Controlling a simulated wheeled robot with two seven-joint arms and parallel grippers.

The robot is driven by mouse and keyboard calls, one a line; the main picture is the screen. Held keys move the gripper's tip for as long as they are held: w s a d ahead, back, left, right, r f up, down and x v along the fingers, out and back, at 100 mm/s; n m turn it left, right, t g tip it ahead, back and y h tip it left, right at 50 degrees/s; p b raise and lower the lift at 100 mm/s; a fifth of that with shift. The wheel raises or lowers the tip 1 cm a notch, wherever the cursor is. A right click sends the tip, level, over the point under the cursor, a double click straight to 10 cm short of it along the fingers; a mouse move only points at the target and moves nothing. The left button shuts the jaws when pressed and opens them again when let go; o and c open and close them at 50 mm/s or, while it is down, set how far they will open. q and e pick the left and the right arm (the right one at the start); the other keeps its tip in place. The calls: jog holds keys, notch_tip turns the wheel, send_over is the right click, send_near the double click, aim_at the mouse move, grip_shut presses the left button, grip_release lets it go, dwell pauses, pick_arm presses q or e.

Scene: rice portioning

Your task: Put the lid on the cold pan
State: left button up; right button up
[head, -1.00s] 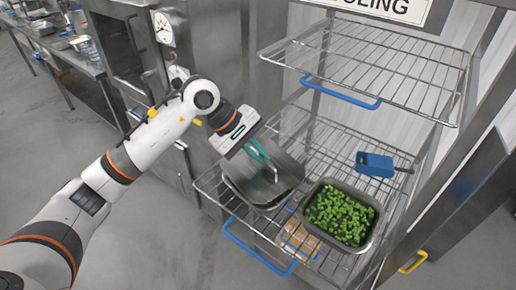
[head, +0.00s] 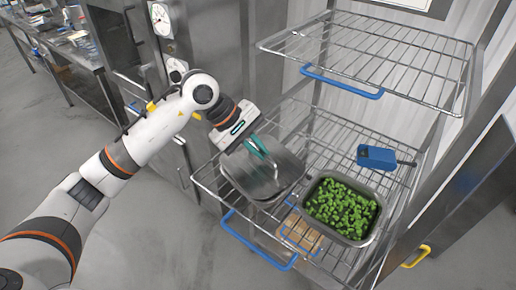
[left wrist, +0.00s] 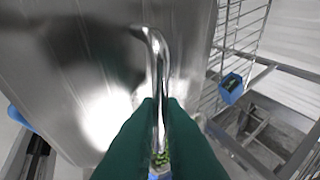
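A flat metal lid (head: 268,170) is in the head view, over the left part of the lower wire shelf. It fills the left of the wrist view, where its bar handle (left wrist: 158,85) stands between the fingers. My left gripper (head: 256,148) is shut on that handle; its teal fingers (left wrist: 160,135) press it from both sides. A metal pan (head: 372,226) of green pieces stands uncovered, right of the lid. Whether the lid rests on something beneath it cannot be told. My right gripper is not in view.
A blue device with a dark stick (head: 376,157) lies behind the pan. An upper wire shelf (head: 375,55) with a blue handle hangs above. A brown item (head: 300,236) shows low beside the pan. A cabinet with dials stands behind my left arm.

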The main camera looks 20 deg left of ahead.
aim_at(252, 162)
pick_arm(q)
jog(key=o, duration=0.4)
jog(key=shift+o, duration=0.2)
jog(key=shift+r+p, duration=0.25)
jog(key=shift+p, duration=0.1)
jog(key=shift+r+p, duration=0.8)
jog(key=shift+p, duration=0.3)
jog(key=shift+s+a+r+b, duration=0.1)
jog(key=shift+a+r+b, duration=0.3)
jog(key=shift+a+b, duration=0.55)
jog(key=b+v, duration=0.2)
jog(key=v, duration=0.7)
jog(key=shift+r+b, duration=0.4)
jog(key=shift+s+d, duration=0.1)
jog(key=shift+s, duration=0.05)
